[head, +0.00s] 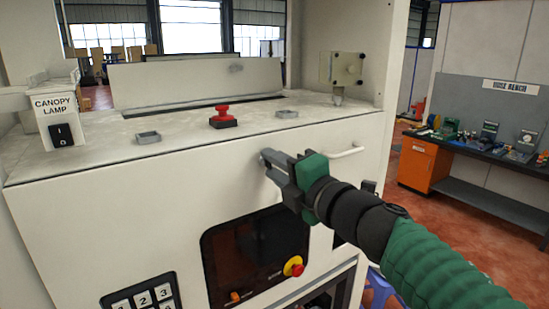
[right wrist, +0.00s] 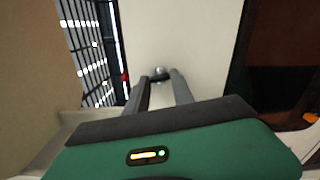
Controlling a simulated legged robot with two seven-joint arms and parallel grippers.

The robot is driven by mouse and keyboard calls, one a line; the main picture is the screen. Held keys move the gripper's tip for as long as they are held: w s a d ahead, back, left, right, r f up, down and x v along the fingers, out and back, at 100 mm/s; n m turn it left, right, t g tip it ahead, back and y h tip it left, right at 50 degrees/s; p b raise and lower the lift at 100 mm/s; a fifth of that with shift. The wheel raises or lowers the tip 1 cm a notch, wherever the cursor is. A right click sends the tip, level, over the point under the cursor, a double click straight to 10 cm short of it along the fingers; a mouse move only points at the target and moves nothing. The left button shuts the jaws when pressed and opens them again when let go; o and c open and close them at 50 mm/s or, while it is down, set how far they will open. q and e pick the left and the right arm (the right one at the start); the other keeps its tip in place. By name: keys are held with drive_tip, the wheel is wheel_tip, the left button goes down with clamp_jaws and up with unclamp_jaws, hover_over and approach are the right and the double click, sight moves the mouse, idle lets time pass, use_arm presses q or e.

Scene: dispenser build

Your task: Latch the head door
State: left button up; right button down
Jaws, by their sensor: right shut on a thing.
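The white front panel of the dispenser head (head: 130,205), which looks like the head door, fills the middle of the head view and stands upright below the top deck. A white bar handle (head: 345,153) sits on its right part. My right gripper (head: 268,158) is at the upper middle of this panel, its fingers pointing to the face. In the right wrist view the fingers (right wrist: 160,88) are closed around a small grey latch knob (right wrist: 159,71) on the pale panel. The fingers hide most of the knob in the head view. My left gripper is out of view.
A red button (head: 223,116) and small grey trays (head: 148,137) are on the deck. A canopy lamp switch (head: 61,133) is at left. A dark panel with a red-and-yellow stop button (head: 293,266) and a keypad (head: 146,296) lie below. A workbench (head: 480,150) stands at right.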

drive_tip(key=shift+m+p, duration=0.5)
drive_tip(key=shift+m, duration=0.6)
drive_tip(key=shift+f, duration=0.15)
drive_tip(key=c, duration=1.4)
unclamp_jaws()
drive_tip(key=o, duration=0.3)
drive_tip(key=shift+w, duration=0.25)
drive_tip(key=shift+s, duration=0.1)
